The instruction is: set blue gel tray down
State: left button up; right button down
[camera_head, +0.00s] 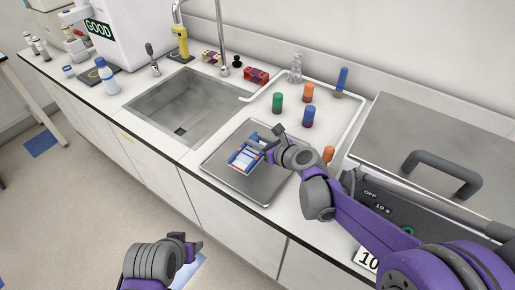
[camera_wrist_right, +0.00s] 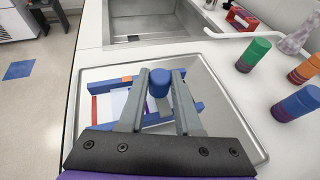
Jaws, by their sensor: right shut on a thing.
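The blue gel tray (camera_head: 245,159) has blue edges with white and red parts, and is over the square metal tray (camera_head: 264,190) on the counter. My right gripper (camera_head: 268,146) is shut on the gel tray. In the right wrist view, the gel tray (camera_wrist_right: 103,108) shows below and between the fingers, and its round blue knob (camera_wrist_right: 159,83) is between the fingertips. I cannot tell whether the gel tray touches the metal tray. My left gripper (camera_head: 192,243) is low in front of the counter, away from the tray; its jaw opening is unclear.
A sink (camera_head: 182,103) lies left of the metal tray. Behind it, a white-rimmed area holds several coloured-cap bottles, including a green one (camera_head: 277,102). A large lidded device (camera_head: 430,150) with a dark handle stands at the right. The counter's front edge is close.

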jog(key=shift+f, duration=1.8)
jog(key=shift+f, duration=0.1)
jog(key=c, duration=1.1)
grip_release()
jog(key=shift+w+f, duration=0.1)
jog(key=o, duration=0.5)
